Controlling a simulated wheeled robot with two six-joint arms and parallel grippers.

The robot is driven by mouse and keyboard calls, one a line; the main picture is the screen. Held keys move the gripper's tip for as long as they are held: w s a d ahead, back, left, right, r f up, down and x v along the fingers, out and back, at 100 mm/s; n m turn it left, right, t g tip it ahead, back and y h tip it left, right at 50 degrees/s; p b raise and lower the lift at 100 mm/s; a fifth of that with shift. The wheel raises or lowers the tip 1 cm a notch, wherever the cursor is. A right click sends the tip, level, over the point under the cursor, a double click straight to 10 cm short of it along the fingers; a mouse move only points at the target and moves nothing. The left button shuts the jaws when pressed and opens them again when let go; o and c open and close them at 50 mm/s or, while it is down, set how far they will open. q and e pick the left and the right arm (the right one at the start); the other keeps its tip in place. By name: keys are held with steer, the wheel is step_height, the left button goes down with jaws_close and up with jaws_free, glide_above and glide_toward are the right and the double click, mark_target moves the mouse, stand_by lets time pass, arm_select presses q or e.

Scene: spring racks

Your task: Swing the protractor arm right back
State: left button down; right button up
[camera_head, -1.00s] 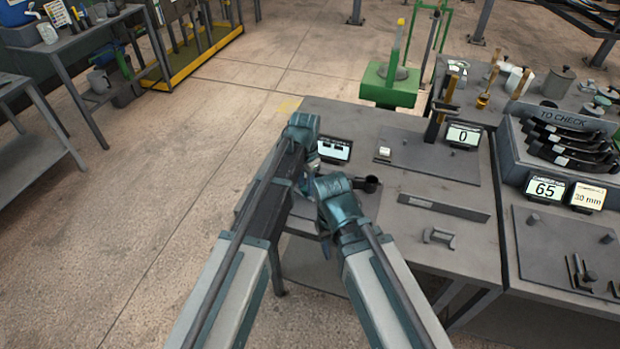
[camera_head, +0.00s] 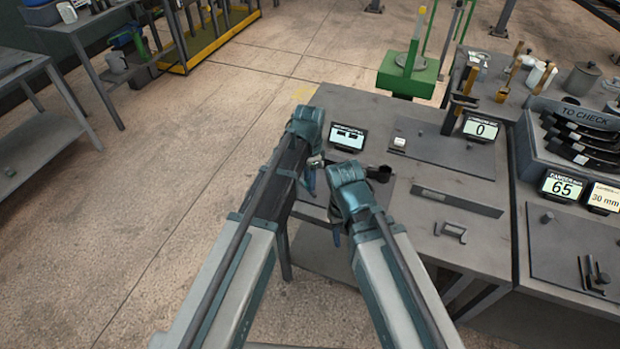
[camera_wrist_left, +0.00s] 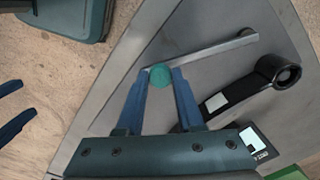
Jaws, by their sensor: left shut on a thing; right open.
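The protractor arm is a light grey bar (camera_wrist_left: 212,48) over a grey plate (camera_wrist_left: 190,105), with a round teal knob (camera_wrist_left: 160,76) at its near end. My left gripper (camera_head: 311,182) is shut on that knob, with one blue finger on each side in the left wrist view (camera_wrist_left: 160,80). The bar's other end lies at the upper right of the plate there. In the head view my arms mostly hide the bar. My right gripper (camera_wrist_left: 29,97) is open and empty, off the plate's edge; in the head view its fingers point down beside the bench.
A black fitting with a round socket (camera_wrist_left: 278,70) stands beside the bar. A small display (camera_head: 347,138) stands behind the plate; its reading is too small to tell. A long grey bar (camera_head: 457,201) and a small bracket (camera_head: 451,231) lie to the right. Open floor lies left.

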arm_select(q)
steer(key=shift+s, duration=0.15)
steer(key=c, duration=0.5)
jaws_free()
steer(key=shift+a, duration=0.1)
steer(key=shift+c, duration=0.2)
steer(key=shift+r, duration=0.1)
step_height(320, 180, up, 14)
steer(key=p, duration=1.4)
steer(key=shift+f, duration=0.2)
steer(key=s+f+n+b, duration=0.3)
steer(key=s+n, duration=0.1)
steer(key=s, duration=0.5)
steer(key=s+a+f+n+y+b, duration=0.1)
steer(key=s+f+n+b, duration=0.2)
steer(key=s, duration=0.6)
steer(key=shift+s+f+n+b, duration=0.15)
steer(key=shift+f+n+b, duration=0.3)
steer(key=shift+n, duration=0.55)
